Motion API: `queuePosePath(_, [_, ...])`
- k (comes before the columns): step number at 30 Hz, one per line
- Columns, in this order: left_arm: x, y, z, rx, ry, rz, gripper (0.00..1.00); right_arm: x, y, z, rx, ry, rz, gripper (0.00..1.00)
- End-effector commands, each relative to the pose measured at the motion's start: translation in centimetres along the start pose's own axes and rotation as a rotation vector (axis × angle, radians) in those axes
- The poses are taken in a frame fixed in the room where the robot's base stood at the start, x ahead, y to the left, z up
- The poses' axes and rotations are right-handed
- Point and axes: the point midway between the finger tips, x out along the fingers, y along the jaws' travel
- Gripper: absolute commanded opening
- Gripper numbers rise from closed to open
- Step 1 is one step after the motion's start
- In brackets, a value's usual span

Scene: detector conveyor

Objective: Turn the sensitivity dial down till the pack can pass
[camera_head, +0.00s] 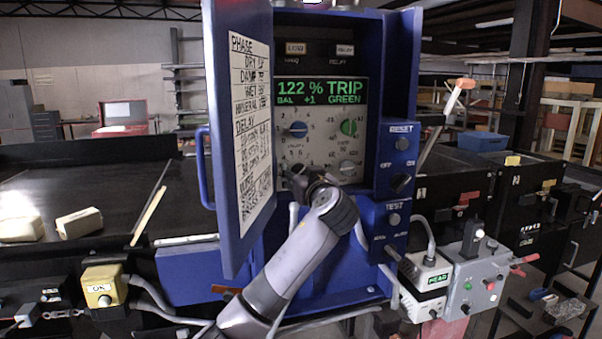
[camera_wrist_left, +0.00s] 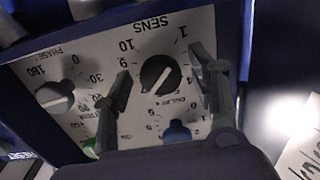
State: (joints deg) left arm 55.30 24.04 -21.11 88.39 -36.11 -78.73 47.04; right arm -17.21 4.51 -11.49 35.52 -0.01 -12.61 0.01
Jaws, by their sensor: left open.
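The black sensitivity dial (camera_wrist_left: 160,75), under the letters SENS, shows in the left wrist view, which sees the panel upside down. Its white pointer line slants. In the head view my gripper hides this dial at the panel's lower left. My left gripper (camera_wrist_left: 160,92) is open, one finger on each side of the dial; I cannot tell whether they touch it. It also shows in the head view (camera_head: 303,178). The display (camera_head: 320,91) reads 122 % TRIP, BAL +1 GREEN. Two pale packs, one (camera_head: 20,229) at the far left and another (camera_head: 80,222), lie on the dark conveyor (camera_head: 110,185).
A blue dial (camera_head: 298,129), a green dial (camera_head: 349,127) and a grey dial (camera_head: 347,167) sit close around on the panel. The open blue cabinet door (camera_head: 233,240) stands just left of my arm.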

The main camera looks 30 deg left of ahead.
Motion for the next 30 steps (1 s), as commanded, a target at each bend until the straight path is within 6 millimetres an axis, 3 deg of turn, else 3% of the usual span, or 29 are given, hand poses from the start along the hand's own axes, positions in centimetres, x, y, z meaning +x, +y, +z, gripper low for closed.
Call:
queuePosePath(22, [-0.1, 0.0, 0.0, 0.0, 0.0, 0.0, 0.06, 0.0, 0.1, 0.0, 0.001, 0.0, 0.001, 0.4])
queuePosePath(30, [-0.1, 0.1, 0.4, -0.041, -0.001, 0.002, 0.06, 1.4, 0.1, 0.1, 0.001, 0.0, 0.001, 0.4])
